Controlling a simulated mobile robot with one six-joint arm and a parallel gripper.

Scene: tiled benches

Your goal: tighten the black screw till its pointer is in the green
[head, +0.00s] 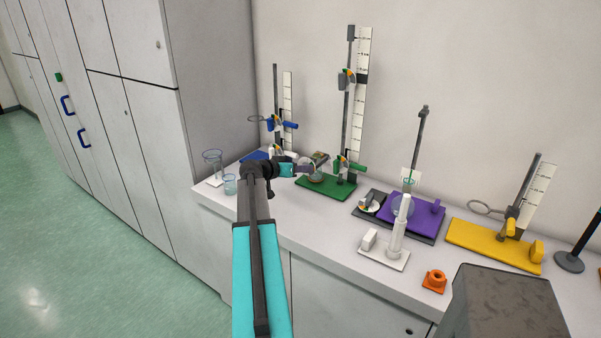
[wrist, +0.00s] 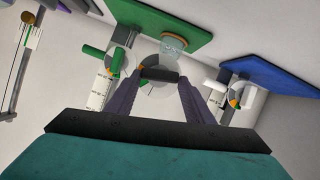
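The black screw (wrist: 160,75) shows in the wrist view as a short dark bar in front of a pale round dial with an orange patch. My gripper (wrist: 163,84) has its two dark fingers on either side of the screw, close to its ends. I cannot tell whether they press on it. In the head view my gripper (head: 304,168) reaches in low beside the green-based stand (head: 343,190); the screw is not clear there.
The blue-based stand (wrist: 270,75) with a white screw and the green screw (wrist: 97,52) flank my fingers. Glassware (head: 230,184) stands left of my arm. A purple stand (head: 425,217), a white syringe stand (head: 385,258) and a yellow stand (head: 480,240) fill the bench to the right.

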